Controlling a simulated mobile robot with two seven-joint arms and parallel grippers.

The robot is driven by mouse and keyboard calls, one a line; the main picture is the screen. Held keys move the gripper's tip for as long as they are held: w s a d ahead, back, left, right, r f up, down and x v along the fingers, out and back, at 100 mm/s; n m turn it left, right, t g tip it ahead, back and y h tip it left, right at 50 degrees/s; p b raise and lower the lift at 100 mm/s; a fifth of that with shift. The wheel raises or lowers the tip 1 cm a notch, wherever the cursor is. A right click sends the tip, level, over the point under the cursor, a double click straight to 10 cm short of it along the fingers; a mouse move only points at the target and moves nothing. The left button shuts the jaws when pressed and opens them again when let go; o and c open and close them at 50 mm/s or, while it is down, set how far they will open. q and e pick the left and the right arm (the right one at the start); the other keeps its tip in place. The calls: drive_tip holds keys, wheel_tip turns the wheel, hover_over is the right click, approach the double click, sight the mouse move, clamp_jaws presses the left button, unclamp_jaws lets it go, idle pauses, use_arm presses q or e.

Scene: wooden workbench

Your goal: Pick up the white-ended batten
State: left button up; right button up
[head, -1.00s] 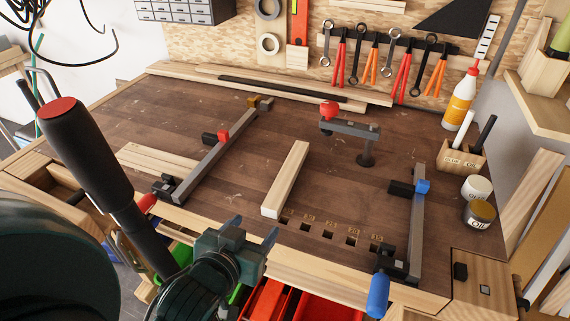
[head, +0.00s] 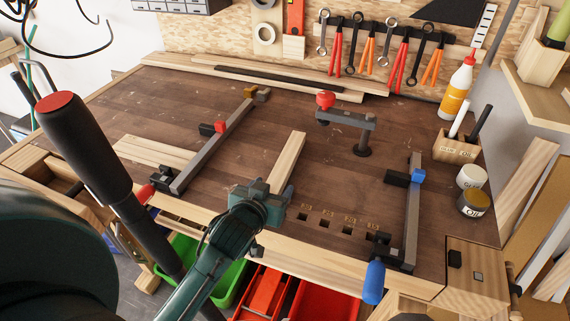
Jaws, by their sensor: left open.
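The batten (head: 287,158) is a pale wooden stick lying on the dark bench top, pointing away from me and slightly right. Its near, white end is hidden behind my left gripper (head: 266,188). My left gripper is open and sits over the near end of the batten. I cannot tell whether its fingers are around the batten or above it. My right gripper is not in view.
A bar clamp with a red block (head: 220,126) lies left of the batten, and another with a blue handle (head: 374,282) lies right. A holdfast (head: 347,120) stands behind right. Square holes (head: 325,223) line the front edge. Bare bench lies between.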

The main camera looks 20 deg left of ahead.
use_arm(q)
drive_tip(key=shift+w+f, duration=0.1)
drive_tip(key=shift+w, duration=0.1)
drive_tip(key=c, duration=1.1)
